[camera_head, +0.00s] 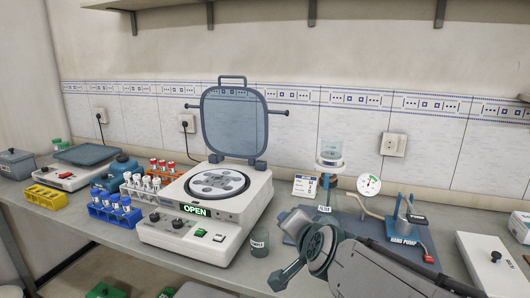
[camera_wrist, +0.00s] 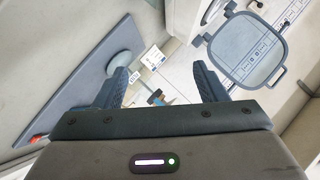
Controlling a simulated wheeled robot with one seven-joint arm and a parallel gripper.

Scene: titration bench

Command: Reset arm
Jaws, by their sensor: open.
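My gripper (camera_wrist: 162,84) is open in the wrist view. Its two dark fingers are spread wide, with nothing between them. Past the fingers, the wrist view shows the wall side of the bench, a blue-grey mat (camera_wrist: 75,75) at the left and the raised centrifuge lid (camera_wrist: 243,48) at the upper right. In the head view my arm (camera_head: 345,262) reaches in from the lower right, over the front of the bench, right of the centrifuge (camera_head: 195,228). The fingers cannot be made out clearly there.
The centrifuge lid (camera_head: 234,122) stands open. Blue (camera_head: 115,216), orange (camera_head: 187,172) and yellow (camera_head: 46,196) racks are at the left. A hand pump (camera_head: 404,222), gauge (camera_head: 369,186) and glass funnel (camera_head: 329,151) stand behind my arm.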

